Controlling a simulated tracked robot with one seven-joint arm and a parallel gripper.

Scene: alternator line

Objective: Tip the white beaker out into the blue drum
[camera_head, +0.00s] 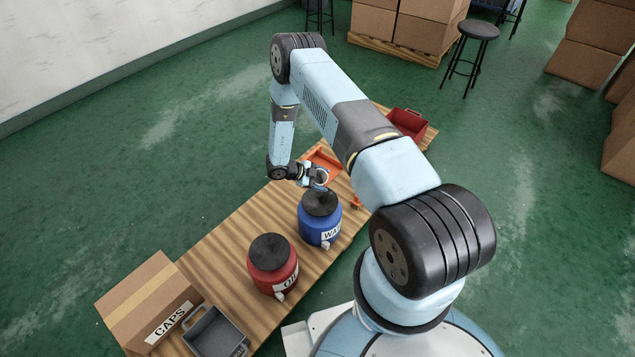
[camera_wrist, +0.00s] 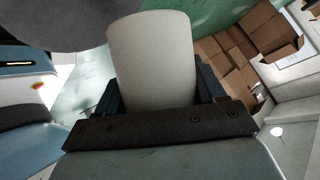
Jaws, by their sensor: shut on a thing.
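The white beaker (camera_wrist: 152,60) stands out large in the wrist view, between the two dark fingers of my gripper (camera_wrist: 158,92). My gripper is shut on it. In the head view my gripper (camera_head: 319,177) is small, just above and behind the blue drum (camera_head: 318,229), and the beaker is mostly hidden there. The blue drum has a black round top and a white label that starts with "WA". A dark rounded shape, possibly the drum's top, fills the upper left of the wrist view. The beaker's tilt and contents cannot be told.
A red drum (camera_head: 272,270) labelled "OIL" stands nearer on the wooden table (camera_head: 225,250). A "CAPS" box (camera_head: 148,300) and a grey tray (camera_head: 216,335) are at the near end. An orange tray (camera_head: 323,163) and a red bin (camera_head: 407,122) lie beyond the blue drum.

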